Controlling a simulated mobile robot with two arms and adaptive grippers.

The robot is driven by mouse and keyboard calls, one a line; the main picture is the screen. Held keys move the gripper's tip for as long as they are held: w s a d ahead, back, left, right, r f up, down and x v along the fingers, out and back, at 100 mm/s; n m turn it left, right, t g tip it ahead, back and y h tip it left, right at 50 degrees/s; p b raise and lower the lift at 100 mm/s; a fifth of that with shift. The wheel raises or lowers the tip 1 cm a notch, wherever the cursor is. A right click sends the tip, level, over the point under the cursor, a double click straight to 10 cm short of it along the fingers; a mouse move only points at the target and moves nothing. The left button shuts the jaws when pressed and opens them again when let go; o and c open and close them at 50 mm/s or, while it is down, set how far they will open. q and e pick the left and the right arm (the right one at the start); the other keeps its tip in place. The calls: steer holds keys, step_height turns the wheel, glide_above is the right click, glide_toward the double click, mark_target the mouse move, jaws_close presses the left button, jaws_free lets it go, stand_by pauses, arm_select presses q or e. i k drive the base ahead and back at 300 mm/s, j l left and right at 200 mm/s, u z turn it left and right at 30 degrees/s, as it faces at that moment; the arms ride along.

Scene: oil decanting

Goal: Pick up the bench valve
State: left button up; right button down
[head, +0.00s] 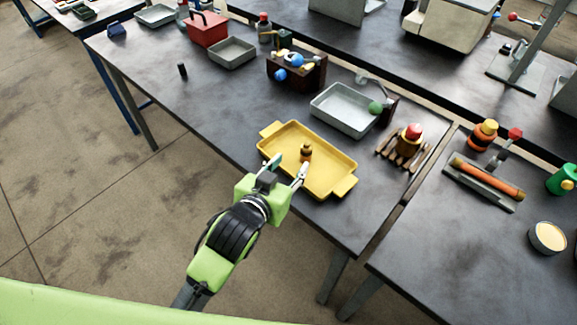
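A small amber and dark fitting (306,152) stands in the yellow tray (335,181) near the front edge of the table. It may be the bench valve, but it is too small to tell for sure. My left gripper (289,165) is over the near left part of the tray. Its two fingers are spread apart with nothing between them. The fitting is just beyond the right fingertip, and I cannot tell whether they touch. My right gripper is not in view.
A grey metal tray (345,109) lies behind the yellow tray. A red-topped item (410,133) stands on a wooden slatted rack to the right. A dark box with blue balls (284,78) is farther back. A side table (440,240) is across a gap at right. The table's left part is mostly clear.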

mark_target(406, 148)
steer(key=k+l+z, duration=0.1)
steer(key=l+z, duration=0.2)
steer(key=l, duration=0.8)
steer(key=l+z, duration=0.25)
steer(key=l, duration=0.8)
